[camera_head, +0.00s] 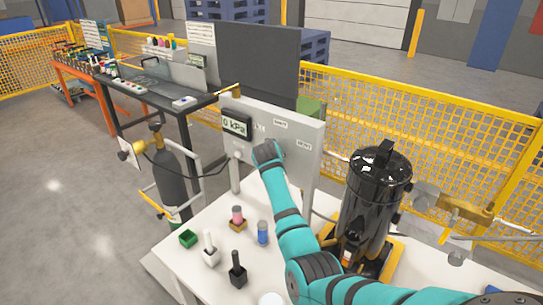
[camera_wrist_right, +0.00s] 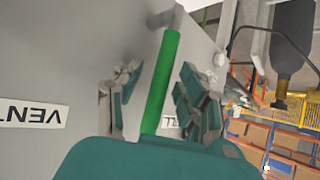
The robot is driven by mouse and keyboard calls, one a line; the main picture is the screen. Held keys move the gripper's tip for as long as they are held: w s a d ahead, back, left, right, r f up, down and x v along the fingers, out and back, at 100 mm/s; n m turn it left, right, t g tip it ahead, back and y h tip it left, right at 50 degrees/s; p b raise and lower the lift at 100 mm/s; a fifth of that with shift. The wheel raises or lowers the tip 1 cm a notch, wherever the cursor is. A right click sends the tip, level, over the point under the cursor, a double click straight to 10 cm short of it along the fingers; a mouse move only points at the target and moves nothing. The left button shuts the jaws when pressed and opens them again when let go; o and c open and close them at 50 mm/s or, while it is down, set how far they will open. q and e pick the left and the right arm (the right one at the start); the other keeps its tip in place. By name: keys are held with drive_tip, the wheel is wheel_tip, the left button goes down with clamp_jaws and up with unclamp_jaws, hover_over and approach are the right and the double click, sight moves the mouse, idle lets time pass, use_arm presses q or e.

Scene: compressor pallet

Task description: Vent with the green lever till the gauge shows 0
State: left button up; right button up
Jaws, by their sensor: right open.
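The gauge (camera_head: 235,125) on the panel (camera_head: 300,150) reads "0 kPa" in the head view. The green lever (camera_wrist_right: 162,85) stands out from the grey panel between the two fingers of my right gripper (camera_wrist_right: 157,90) in the right wrist view. That gripper is open, with a finger on each side of the lever; I cannot tell whether either touches it. A "VENT" label (camera_wrist_right: 33,113) is on the panel beside it. In the head view my right arm hides the lever and the fingers. My left gripper is not in view.
A black tank (camera_head: 375,195) stands to the right of my right arm. A dark gas cylinder (camera_head: 172,185) stands left of the panel. Yellow fencing (camera_head: 435,140) runs behind.

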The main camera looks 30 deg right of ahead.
drive_tip(key=v, duration=1.1)
drive_tip(key=shift+s, duration=0.25)
drive_tip(key=shift+a+r, duration=0.1)
